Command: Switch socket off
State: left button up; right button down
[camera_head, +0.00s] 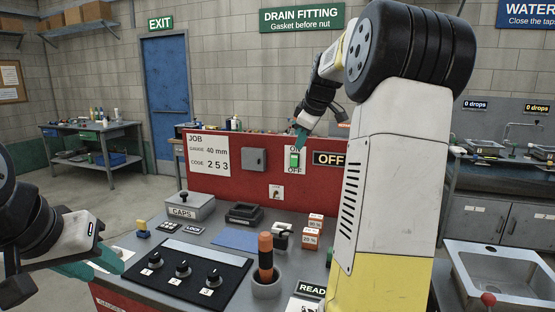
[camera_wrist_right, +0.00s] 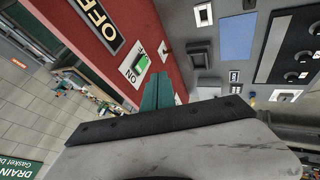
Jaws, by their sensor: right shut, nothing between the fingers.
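The green rocker switch (camera_head: 295,160) sits in a white plate on the red panel, with an ON label above it and an OFF label below. In the right wrist view the green rocker (camera_wrist_right: 142,63) is seen turned sideways beside its ON label. My right gripper (camera_head: 301,136) is shut and empty, just above the switch plate in the head view. Its teal fingertips (camera_wrist_right: 158,90) appear near the ON end; whether they touch the panel I cannot tell. My left gripper (camera_head: 97,268) is open and empty, low at the left by the console's edge.
A black OFF sign (camera_head: 330,158) is right of the switch, and a grey box (camera_head: 255,160) is left. A small white plate (camera_head: 276,192) is below. The console holds a knob panel (camera_head: 182,268), a CAPS box (camera_head: 190,206) and an orange-topped cylinder (camera_head: 265,257).

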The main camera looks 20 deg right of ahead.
aim_at(294, 161)
jog(key=w+d+f, duration=0.2)
jog(key=w+f, duration=0.6)
jog(key=w, duration=0.1)
jog(key=shift+f, duration=0.4)
jog(key=shift+d, duration=0.1)
